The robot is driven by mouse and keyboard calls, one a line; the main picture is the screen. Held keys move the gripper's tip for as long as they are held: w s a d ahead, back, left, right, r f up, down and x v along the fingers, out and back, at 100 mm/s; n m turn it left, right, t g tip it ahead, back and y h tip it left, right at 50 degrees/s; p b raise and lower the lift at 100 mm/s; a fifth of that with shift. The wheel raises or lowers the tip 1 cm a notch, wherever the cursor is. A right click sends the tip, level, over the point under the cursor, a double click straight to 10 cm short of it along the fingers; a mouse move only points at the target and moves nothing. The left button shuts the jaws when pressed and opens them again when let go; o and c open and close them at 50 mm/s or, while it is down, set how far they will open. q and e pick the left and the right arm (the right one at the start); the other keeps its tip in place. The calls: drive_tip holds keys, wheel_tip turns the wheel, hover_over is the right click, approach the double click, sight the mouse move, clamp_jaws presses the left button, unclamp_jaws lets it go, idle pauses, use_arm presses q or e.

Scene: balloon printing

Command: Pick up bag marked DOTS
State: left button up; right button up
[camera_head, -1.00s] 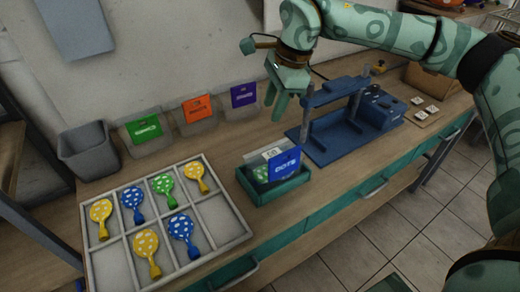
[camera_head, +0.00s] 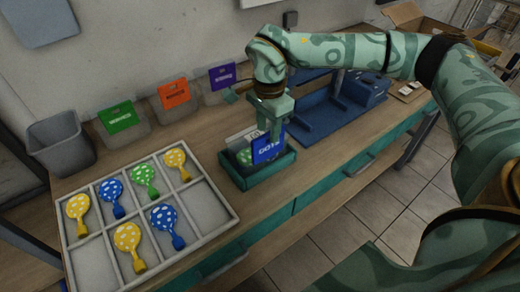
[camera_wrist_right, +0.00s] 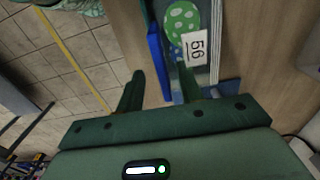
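The bag marked DOTS has a blue header card (camera_head: 267,149) and stands in a green tray (camera_head: 237,181) on the bench. A white tag and a green dotted balloon show behind the card. My right gripper (camera_head: 274,124) points down right over the card's upper edge. In the right wrist view, my two fingers (camera_wrist_right: 158,68) are apart, with the blue card's edge (camera_wrist_right: 156,62) between them. A white tag numbered 56 (camera_wrist_right: 196,49) and the green balloon (camera_wrist_right: 182,22) lie beside it. I cannot tell whether either finger touches the bag. My left gripper is not in view.
A divided tray (camera_head: 203,203) of dotted balloons lies at the left. A blue press (camera_head: 318,122) stands close to the right.

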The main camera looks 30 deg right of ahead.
drive_tip(key=f, duration=0.1)
drive_tip(key=f+b, duration=0.1)
drive_tip(key=f, duration=0.3)
drive_tip(key=shift+w+a+f, duration=0.1)
drive_tip(key=shift+a, duration=0.15)
clamp_jaws()
